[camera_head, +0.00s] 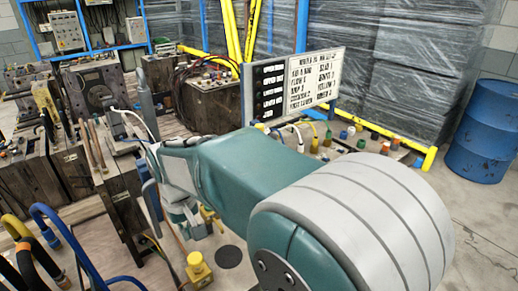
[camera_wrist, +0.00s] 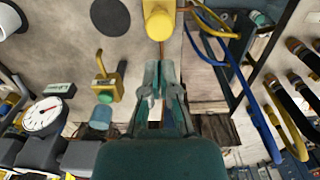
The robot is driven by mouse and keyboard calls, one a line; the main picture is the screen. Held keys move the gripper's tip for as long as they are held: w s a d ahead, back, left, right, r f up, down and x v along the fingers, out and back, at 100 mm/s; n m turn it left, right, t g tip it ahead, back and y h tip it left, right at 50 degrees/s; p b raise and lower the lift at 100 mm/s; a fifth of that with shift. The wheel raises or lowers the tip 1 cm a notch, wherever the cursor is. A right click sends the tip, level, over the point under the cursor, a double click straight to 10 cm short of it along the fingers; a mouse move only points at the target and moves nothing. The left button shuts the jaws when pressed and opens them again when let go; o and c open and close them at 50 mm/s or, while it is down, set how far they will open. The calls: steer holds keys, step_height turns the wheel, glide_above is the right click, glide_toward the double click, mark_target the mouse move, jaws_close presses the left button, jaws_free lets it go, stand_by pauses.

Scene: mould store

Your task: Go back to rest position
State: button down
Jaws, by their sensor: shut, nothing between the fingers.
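My gripper (camera_wrist: 162,80) is shut and empty in the wrist view. Its two grey-green fingertips are together, pointing at the floor near a yellow round-topped fitting (camera_wrist: 158,20). In the head view my teal and white arm reaches from the lower right toward the left, and its wrist end is beside the wooden-sided moulds (camera_head: 120,190). The fingertips cannot be made out clearly there. The yellow fitting (camera_head: 198,270) also shows below the arm in the head view.
A yellow valve handle (camera_wrist: 107,80) and a round white gauge (camera_wrist: 42,117) are left of my gripper. Blue and yellow hoses (camera_wrist: 245,90) are on the right. A lettered board (camera_head: 303,83) stands behind my arm. A blue drum (camera_head: 484,130) stands at right on open floor.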

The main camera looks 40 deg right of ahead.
steer(key=shift+r, duration=0.45)
steer(key=s+r+t, duration=0.4)
steer(key=s+t, duration=0.1)
steer(key=s, duration=0.9)
steer(key=shift+t, duration=0.3)
steer(key=shift+s, duration=0.2)
stand_by(0.3)
